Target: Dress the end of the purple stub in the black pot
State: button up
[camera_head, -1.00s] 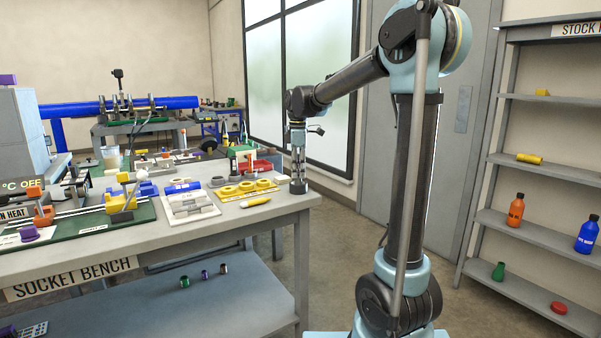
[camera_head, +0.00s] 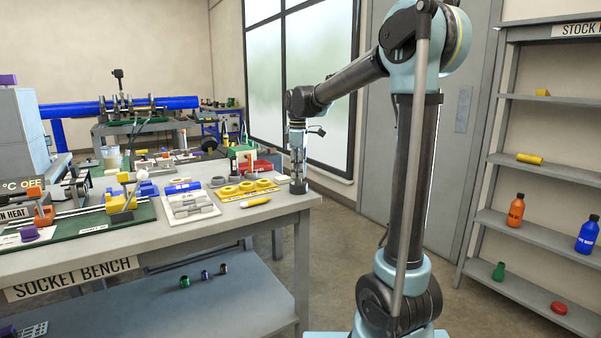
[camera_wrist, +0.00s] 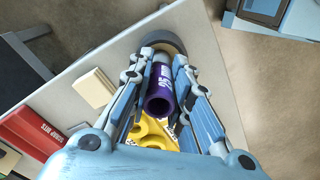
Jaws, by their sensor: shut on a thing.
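My gripper (camera_wrist: 162,80) is shut on the purple stub (camera_wrist: 159,98), which has white lettering on its side, in the wrist view. The stub's open near end faces the camera and its far end points toward the black pot (camera_wrist: 166,38). The pot's dark round rim shows just past the fingertips. In the head view the black pot (camera_head: 299,187) stands at the bench's right corner. My gripper (camera_head: 297,165) hangs straight down over it. The stub is hard to make out there. How deep its end sits in the pot is hidden.
A red bin (camera_head: 258,166) stands behind. The bench edge (camera_head: 305,203) is close on the right. The floor beyond is clear.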

aim_at(298, 160)
jog(key=shift+m, duration=0.5)
jog(key=n, duration=0.6)
jog(key=shift+n, duration=0.4)
jog(key=m, duration=0.6)
jog(key=shift+m, duration=0.4)
jog(key=shift+r, duration=0.1)
jog(key=shift+r, duration=2.9)
